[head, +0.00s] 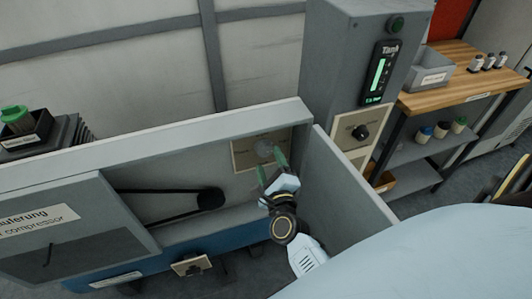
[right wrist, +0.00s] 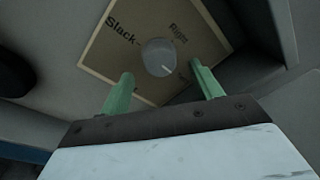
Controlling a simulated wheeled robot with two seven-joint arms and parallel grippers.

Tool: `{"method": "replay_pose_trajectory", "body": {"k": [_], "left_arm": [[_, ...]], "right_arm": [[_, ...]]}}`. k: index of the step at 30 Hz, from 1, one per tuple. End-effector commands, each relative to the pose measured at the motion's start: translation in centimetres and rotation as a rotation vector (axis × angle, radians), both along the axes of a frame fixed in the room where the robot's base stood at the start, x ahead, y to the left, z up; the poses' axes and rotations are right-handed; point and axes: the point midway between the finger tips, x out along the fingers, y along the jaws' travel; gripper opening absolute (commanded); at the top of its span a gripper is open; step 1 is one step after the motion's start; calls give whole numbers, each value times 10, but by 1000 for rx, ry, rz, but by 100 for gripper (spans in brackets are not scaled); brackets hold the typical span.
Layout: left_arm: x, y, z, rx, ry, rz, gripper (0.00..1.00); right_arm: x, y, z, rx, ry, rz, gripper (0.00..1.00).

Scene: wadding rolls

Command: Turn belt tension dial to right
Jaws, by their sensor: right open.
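The belt tension dial (right wrist: 159,57) is a round grey knob on a tan plate (right wrist: 105,50) marked "Slack" and "Right". In the right wrist view a pale mark on the knob points toward the lower right, away from both words. In the head view the dial (head: 265,149) sits on the back wall of the open compressor housing, partly behind my fingers. My right gripper (head: 272,172) is in front of the plate. Its green fingers are open, one on each side below the knob in the right wrist view (right wrist: 160,90), apparently not touching it. My left gripper is not in view.
The housing's side wall (head: 345,190) stands close to the right of my right gripper. A black belt and pulley (head: 210,198) lie to its left. A grey cabinet with a gauge (head: 378,72) and a black knob (head: 360,132) stands beyond, beside a wooden-topped shelf (head: 450,92).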

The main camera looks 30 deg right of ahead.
Motion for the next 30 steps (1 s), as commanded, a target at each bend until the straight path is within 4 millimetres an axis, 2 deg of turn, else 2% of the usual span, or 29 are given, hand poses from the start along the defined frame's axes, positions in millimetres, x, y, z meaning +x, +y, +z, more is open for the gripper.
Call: {"method": "replay_pose_trajectory", "body": {"k": [3,7,19,27,30], "left_arm": [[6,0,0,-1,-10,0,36],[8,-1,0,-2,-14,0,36],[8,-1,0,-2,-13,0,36],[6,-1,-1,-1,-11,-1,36],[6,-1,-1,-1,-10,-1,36]], "right_arm": [[19,-7,0,-1,0,-1,64],[31,-11,0,-2,0,1,64],[37,-13,0,-1,2,1,64],[37,-13,0,-1,2,1,29],[37,-13,0,-2,1,1,20]]}}
